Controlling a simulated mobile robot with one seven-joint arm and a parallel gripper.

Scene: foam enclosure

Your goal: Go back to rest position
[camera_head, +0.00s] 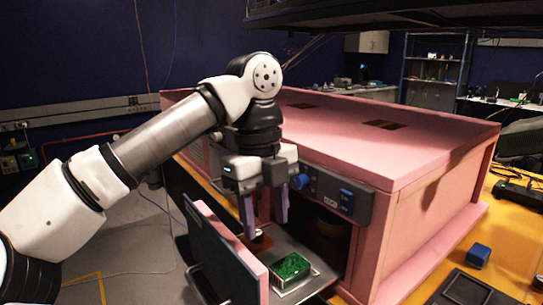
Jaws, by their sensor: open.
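My gripper (264,205) hangs at the end of my raised arm, in front of the pink foam enclosure (385,150). Its two purple fingers point down and are apart, with nothing seen between them. The enclosure's door (228,255) stands open towards me. A green circuit board (291,267) lies in a light holder on the grey tray (318,262) at the opening, below and right of the fingers. A small round knob-like part (262,239) shows just under the fingers; whether they touch it I cannot tell.
A control panel (335,193) with blue knobs is just right of my gripper. A blue block (478,255) and a dark flat device (466,288) lie on the yellow table (510,240). A dark shelf overhangs above. Open floor (125,235) lies to the left.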

